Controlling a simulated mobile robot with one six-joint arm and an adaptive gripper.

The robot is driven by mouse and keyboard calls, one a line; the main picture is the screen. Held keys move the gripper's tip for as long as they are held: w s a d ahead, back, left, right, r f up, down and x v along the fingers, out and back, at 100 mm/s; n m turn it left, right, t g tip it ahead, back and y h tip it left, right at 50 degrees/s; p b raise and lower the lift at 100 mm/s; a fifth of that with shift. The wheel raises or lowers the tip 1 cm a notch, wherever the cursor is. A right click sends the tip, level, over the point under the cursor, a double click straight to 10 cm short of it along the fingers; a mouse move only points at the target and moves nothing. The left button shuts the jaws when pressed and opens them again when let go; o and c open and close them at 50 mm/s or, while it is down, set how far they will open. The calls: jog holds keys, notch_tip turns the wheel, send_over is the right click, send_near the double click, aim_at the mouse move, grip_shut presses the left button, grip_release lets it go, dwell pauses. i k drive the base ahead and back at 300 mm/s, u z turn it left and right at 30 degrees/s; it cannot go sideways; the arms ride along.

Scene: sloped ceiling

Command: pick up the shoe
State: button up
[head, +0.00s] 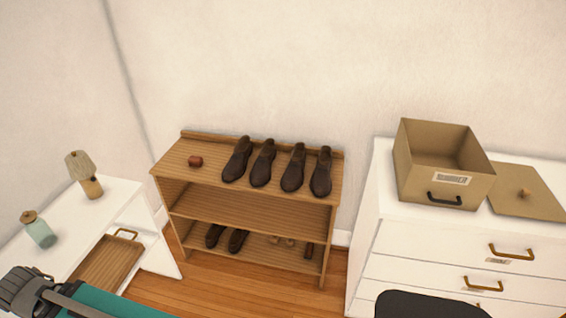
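Several dark brown shoes stand in a row on top of the wooden shoe rack, toes toward me: a far-left shoe (237,162), a second shoe (263,165), a third shoe (294,169) and a far-right shoe (321,174). A pair of dark shoes (238,241) sits on the bottom shelf, partly shaded. No gripper fingers show in the head view, so I see no contact with any shoe.
The shoe rack (255,203) stands against the wall, its middle shelf empty. A white table (75,215) at left holds a lamp (90,188) and jar (39,232).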

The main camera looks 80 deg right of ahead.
aim_at(236, 167)
jog(key=z, duration=2.5)
